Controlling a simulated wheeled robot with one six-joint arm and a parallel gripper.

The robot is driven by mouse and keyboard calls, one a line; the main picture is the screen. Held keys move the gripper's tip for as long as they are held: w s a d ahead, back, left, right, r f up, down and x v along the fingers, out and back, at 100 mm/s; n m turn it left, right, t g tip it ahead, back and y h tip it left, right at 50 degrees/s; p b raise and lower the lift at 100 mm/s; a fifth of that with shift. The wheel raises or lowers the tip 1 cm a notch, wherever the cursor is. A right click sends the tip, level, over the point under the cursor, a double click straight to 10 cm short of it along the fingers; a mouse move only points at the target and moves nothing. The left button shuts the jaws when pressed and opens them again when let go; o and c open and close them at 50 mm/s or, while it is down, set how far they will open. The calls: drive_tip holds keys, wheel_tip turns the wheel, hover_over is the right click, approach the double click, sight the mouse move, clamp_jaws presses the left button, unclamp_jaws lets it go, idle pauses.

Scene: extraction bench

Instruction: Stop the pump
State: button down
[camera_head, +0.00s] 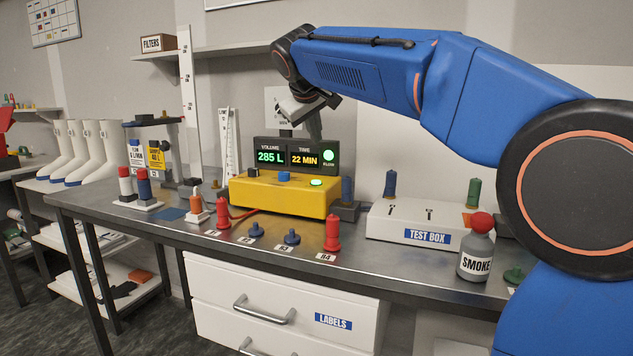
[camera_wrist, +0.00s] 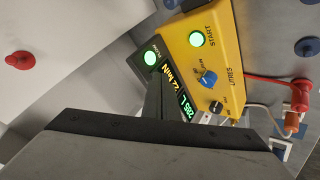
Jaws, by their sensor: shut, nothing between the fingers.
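The yellow pump (camera_head: 272,197) stands on the bench with a dark display (camera_head: 297,153) on it reading 285 L and 22 MIN. The round flow lamp (camera_head: 328,155) glows green. A lit green button (camera_head: 316,182) is on the pump's top; it is marked START in the wrist view (camera_wrist: 196,39). A blue knob (camera_head: 284,176) sits left of it, and a black knob (camera_wrist: 216,107) shows beyond in the wrist view. My gripper (camera_wrist: 153,98) is shut and empty, above and behind the display, apart from the button.
A white test box (camera_head: 383,221) and a smoke bottle (camera_head: 476,252) stand to the right. Red plugs (camera_head: 332,233) and blue plugs (camera_head: 291,238) line the bench front. A thermometer-like board (camera_head: 229,140) and a shelf (camera_head: 215,50) are behind. A red hose (camera_wrist: 268,80) joins the pump.

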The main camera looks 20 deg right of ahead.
sight(316, 182)
drive_tip(key=shift+f, duration=0.1)
drive_tip(key=shift+f, duration=4.35)
drive_tip(key=shift+f, duration=0.35)
drive_tip(key=shift+f, duration=0.45)
drive_tip(key=shift+r, duration=0.85)
drive_tip(key=shift+r, duration=2.5)
